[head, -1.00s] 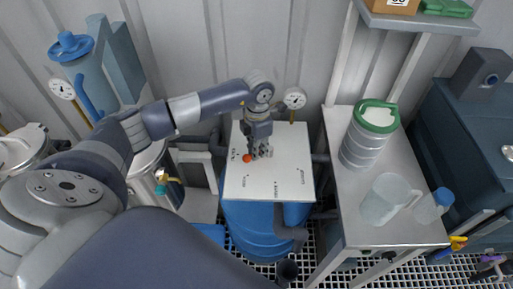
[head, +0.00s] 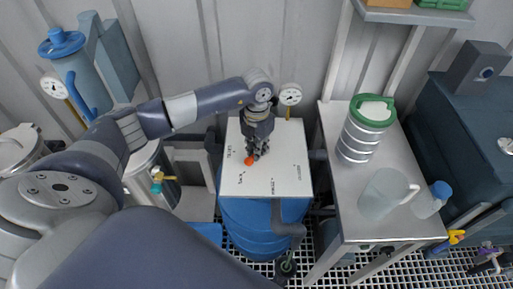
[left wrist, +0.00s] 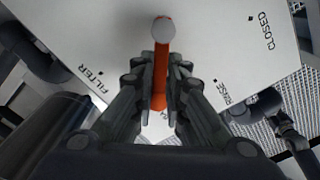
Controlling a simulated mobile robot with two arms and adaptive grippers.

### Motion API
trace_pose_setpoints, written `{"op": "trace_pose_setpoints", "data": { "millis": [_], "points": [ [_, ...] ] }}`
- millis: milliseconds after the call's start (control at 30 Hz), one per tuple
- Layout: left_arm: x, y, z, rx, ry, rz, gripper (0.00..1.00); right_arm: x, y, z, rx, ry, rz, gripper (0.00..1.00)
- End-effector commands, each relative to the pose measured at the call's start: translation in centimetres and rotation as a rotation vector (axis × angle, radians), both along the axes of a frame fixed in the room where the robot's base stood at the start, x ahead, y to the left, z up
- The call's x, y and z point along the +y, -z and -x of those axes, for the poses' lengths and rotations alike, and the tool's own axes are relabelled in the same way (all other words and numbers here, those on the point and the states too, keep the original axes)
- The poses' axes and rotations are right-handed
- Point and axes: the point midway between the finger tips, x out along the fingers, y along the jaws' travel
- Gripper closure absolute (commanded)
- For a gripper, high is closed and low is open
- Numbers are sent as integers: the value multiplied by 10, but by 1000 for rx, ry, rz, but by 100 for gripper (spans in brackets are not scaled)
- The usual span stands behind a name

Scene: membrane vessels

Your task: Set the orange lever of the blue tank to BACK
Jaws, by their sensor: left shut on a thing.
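The blue tank (head: 240,238) stands in the middle of the head view under a white panel (head: 290,165). The orange lever shows there as a small orange spot (head: 250,160) beside the fingers. In the left wrist view, the lever (left wrist: 160,62) runs from its pale round end down between the fingers. Another mark below is mostly hidden by the fingers. My left gripper (head: 257,154) is shut on the lever, above the panel. My right gripper is not in view.
A gauge (head: 290,94) rises at the panel's back edge. Another blue vessel (head: 88,72) stands at the back left.

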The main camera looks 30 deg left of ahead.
Motion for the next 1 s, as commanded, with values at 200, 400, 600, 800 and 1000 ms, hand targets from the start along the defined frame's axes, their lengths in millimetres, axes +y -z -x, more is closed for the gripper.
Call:
{"op": "trace_pose_setpoints", "data": {
  "millis": [200, 400, 600, 800, 1000],
  "points": [
    [0, -2, -2, -4, 0, 1, 74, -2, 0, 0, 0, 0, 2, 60],
    [0, -1, -1, -3, 1, 0, 68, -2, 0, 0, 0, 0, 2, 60],
    [0, -3, -1, -2, 1, 0, 68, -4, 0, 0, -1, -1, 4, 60],
    [1, -29, -2, -6, 2, -1, 68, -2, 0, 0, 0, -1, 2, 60],
    [1, -72, -2, -7, 1, -1, 68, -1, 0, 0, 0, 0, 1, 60]
  ]
}}
